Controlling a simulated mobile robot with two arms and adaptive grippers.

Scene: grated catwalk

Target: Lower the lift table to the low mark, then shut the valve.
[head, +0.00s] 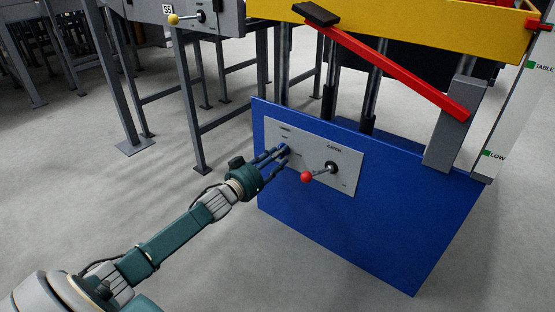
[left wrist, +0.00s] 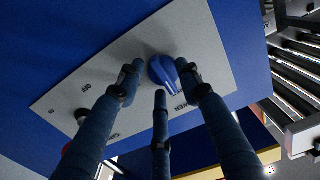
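The lift table has a yellow top (head: 400,22) on dark posts above a blue base (head: 370,225). A grey panel (head: 341,178) on the base carries a blue knob (left wrist: 162,72) and a lever with a red ball (head: 306,177). My left gripper (head: 282,152) is at the panel's left control; in the left wrist view its three fingers (left wrist: 160,80) are spread around the knob, the left finger apart from it. I cannot tell whether the others touch. A green LOW mark (head: 486,154) is low on the white scale (head: 513,105). My right gripper is out of view.
A red bar (head: 390,70) slopes across the table's front. A red piece (head: 538,24) is near the scale's top. A grey stand at the upper left has a lever with a yellow ball (head: 173,19).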

